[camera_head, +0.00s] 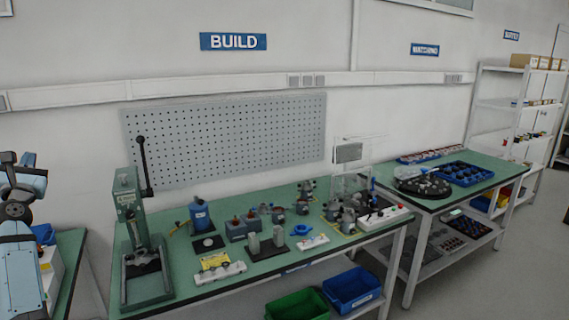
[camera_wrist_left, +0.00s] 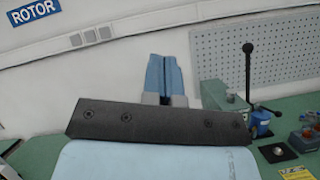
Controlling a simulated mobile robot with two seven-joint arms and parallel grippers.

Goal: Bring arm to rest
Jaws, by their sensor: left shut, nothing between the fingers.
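My left arm (camera_head: 18,245) rises at the left edge of the head view, raised in front of the wall and left of the build bench. My left gripper (camera_wrist_left: 165,62) shows in the left wrist view with its two light blue fingers together, shut and empty. It is clear of the bench and touches nothing that I can see. My right gripper is in neither view.
The green build bench (camera_head: 190,291) holds a lever press (camera_head: 130,210), a blue bottle-shaped unit (camera_head: 199,214) and several small parts. A pegboard (camera_head: 225,138) hangs behind. Green (camera_head: 297,306) and blue (camera_head: 352,289) bins sit below. Another green table (camera_head: 69,262) stands beside my left arm.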

